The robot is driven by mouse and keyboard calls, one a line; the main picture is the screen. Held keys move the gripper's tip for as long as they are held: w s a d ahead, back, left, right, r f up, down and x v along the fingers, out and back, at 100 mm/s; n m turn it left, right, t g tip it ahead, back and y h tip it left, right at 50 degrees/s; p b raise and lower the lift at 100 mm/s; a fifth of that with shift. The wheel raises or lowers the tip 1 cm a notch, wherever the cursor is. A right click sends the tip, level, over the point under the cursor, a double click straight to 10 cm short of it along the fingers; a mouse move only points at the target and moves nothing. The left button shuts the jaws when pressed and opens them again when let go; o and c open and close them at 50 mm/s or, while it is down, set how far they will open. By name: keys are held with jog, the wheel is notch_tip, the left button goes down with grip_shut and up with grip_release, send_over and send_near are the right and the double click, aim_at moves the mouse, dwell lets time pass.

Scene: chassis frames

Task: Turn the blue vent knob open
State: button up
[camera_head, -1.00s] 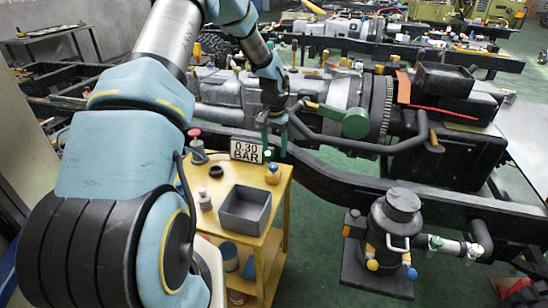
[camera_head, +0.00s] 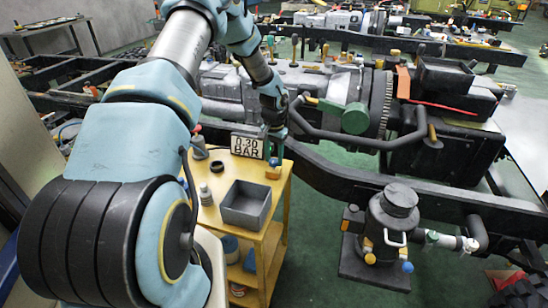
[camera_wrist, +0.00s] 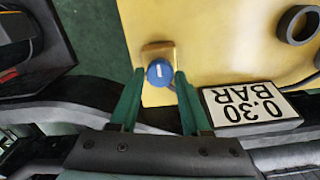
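The blue knob (camera_wrist: 160,72) has a white line on top and sits on a small brass block (camera_wrist: 157,48) at the edge of the yellow cart top. My gripper (camera_wrist: 160,76) is open, with one green finger on each side of the knob; small gaps seem to show, but contact is hard to judge. In the head view my gripper (camera_head: 273,158) is down just over the brass block (camera_head: 273,173), and the knob is mostly hidden by the fingers.
A 0.30 BAR sign (camera_head: 247,146) stands close beside my gripper. The yellow cart (camera_head: 270,218) also holds a grey bin (camera_head: 246,205), a black ring (camera_head: 216,169) and a small bottle (camera_head: 205,194). A black chassis rail (camera_head: 350,182) runs behind.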

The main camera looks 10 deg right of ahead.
grip_shut()
jog(key=shift+n, duration=0.3)
jog(key=n+b, duration=0.3)
jog(key=shift+f, duration=0.1)
jog(key=n+b, duration=0.2)
jog(key=n, duration=0.3)
jog(key=n+b, duration=0.1)
jog(key=n, duration=0.3)
jog(key=shift+a+b, duration=0.15)
jog(key=shift+b, duration=0.2)
jog(key=n, duration=0.5)
jog(key=shift+n, duration=0.4)
jog(key=shift+o, duration=2.3)
grip_release()
